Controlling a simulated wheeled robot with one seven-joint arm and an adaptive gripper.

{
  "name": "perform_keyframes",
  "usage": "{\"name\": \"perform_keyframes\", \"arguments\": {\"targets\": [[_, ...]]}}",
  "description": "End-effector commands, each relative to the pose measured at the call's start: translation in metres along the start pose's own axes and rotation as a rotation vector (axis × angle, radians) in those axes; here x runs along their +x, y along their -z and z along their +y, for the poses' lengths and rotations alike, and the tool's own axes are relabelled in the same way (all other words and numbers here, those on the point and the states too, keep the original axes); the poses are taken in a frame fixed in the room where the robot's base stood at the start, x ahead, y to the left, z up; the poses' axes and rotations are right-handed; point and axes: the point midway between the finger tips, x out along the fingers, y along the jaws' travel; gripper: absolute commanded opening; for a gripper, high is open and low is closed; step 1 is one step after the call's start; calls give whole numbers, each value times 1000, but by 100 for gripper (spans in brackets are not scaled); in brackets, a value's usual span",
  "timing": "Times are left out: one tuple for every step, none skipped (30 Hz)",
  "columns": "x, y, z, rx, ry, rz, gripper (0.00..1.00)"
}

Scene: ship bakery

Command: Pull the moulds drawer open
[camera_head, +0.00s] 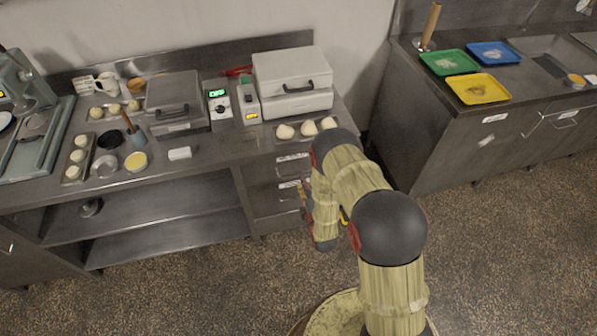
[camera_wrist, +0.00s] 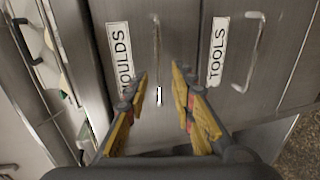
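The moulds drawer (camera_wrist: 135,25) fills the middle of the wrist view, with a white MOULDS label and a slim metal bar handle (camera_wrist: 156,45). Its front looks shut, flush with the neighbouring drawer. My gripper (camera_wrist: 160,72) is open, its yellow-padded fingers on either side of the handle's lower part in the picture. I cannot tell whether a finger touches it. In the head view the upper drawer front (camera_head: 262,172) is beneath the counter, partly hidden by my arm. My gripper (camera_head: 305,192) is mostly hidden there.
The tools drawer (camera_wrist: 238,75) with its own bar handle (camera_wrist: 256,50) lies beside it. The counter (camera_head: 225,150) above holds dough balls (camera_head: 308,128) near its front edge and a white case (camera_head: 292,82). Another cabinet (camera_head: 470,150) stands right. Floor (camera_head: 190,285) in front is clear.

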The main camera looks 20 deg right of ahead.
Motion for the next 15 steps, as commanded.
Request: {"name": "perform_keyframes", "arguments": {"targets": [[3,0,0,-6,-7,0,25],[5,0,0,-8,-10,0,25],[9,0,1,-9,-12,0,25],[13,0,1,-9,-12,0,25],[18,0,1,-8,-12,0,25],[24,0,0,-8,-11,0,25],[29,0,0,-8,-11,0,25],[34,0,1,-7,-12,0,25],[40,0,0,-7,-10,0,25],[45,0,0,-7,-10,0,25],[49,0,1,-7,-11,0,25],[55,0,0,-7,-10,0,25],[58,0,0,-6,-9,0,25],[62,0,0,-6,-9,0,25],[66,0,1,-6,-10,0,25]]}}
